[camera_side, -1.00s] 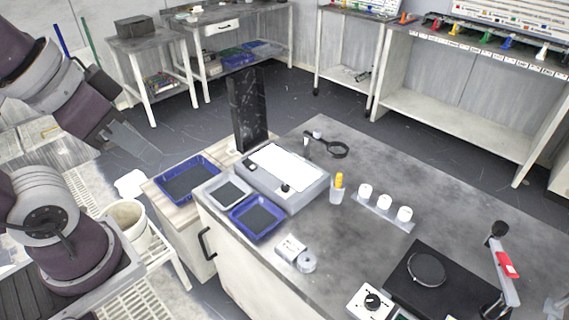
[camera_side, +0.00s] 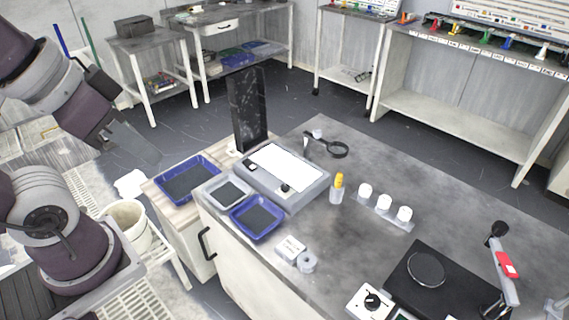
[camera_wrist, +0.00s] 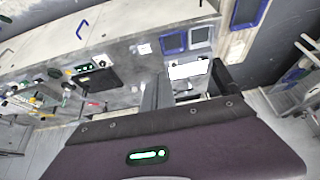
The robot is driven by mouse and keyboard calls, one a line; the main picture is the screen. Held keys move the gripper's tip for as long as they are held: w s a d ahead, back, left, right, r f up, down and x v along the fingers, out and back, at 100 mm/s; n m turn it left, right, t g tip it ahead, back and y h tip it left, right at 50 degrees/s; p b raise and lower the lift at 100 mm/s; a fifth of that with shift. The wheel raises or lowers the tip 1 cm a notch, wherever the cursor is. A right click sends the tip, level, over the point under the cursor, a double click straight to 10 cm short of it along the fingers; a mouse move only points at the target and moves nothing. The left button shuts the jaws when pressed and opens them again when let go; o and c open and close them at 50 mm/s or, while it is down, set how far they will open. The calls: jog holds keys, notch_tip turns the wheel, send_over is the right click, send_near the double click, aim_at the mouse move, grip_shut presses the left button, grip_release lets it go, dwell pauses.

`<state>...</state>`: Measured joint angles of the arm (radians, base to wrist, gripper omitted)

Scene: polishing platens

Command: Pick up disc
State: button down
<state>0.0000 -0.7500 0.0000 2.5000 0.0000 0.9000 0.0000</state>
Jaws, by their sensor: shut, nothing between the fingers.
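A dark round disc (camera_side: 427,268) lies flat on a black plate (camera_side: 405,284) at the right front of the bench in the side view. A small dark round piece (camera_side: 285,188) sits on the front of the grey box with a white top (camera_side: 300,192); I cannot tell whether it is a disc or a knob. My gripper (camera_side: 150,154) is at the left, raised and far from both. It is shut and empty. Its grey fingers (camera_wrist: 157,94) also show in the wrist view, pointing toward the bench.
Blue trays (camera_side: 257,229) and a tall black slab (camera_side: 249,110) stand at the bench's left side. White cylinders (camera_side: 384,202), a yellow-topped bottle (camera_side: 338,188) and a jointed stand with a red label (camera_side: 503,262) are obstacles. The bench's back right is clear.

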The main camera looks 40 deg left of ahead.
jog(key=c, duration=0.5)
grip_release()
jog(key=n+g+y, duration=0.2)
jog(key=n, duration=0.6)
send_over(285, 160)
jog(key=s+d, duration=0.5)
jog(key=s, duration=0.1)
notch_tip(285, 160, down, 18)
jog(key=shift+n+y, duration=0.5)
jog(key=shift+y, duration=0.1)
jog(key=x, duration=1.6)
jog(key=shift+w+a+f, duration=0.1)
jog(key=shift+w+f, duration=0.15)
jog(key=shift+f, duration=0.1)
